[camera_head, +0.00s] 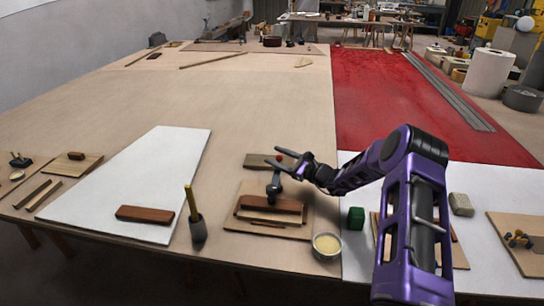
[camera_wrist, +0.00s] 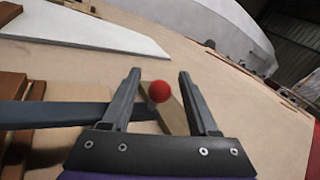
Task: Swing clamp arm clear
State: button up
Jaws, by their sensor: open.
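The clamp (camera_head: 274,184) is a dark metal piece on a wooden board (camera_head: 240,216), over a brown wood block (camera_head: 262,203). Its red ball knob (camera_head: 279,157) shows at my gripper's fingertips. In the wrist view the red knob (camera_wrist: 159,91) appears between the two fingers, with a gap on each side. A blue-grey bar, seemingly the clamp arm (camera_wrist: 50,114), runs in from the left and passes behind the left finger. My gripper (camera_head: 283,157) is open, and its fingers also show in the wrist view (camera_wrist: 160,76). Contact with the knob cannot be told.
Close by are a bowl of yellowish stuff (camera_head: 327,246), a green block (camera_head: 356,217) and a dark cup with a yellow-handled tool (camera_head: 198,228). A flat wood piece (camera_head: 258,161) lies behind the clamp.

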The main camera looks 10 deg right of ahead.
jog(key=shift+x, duration=1.05)
grip_shut()
dwell(0.7)
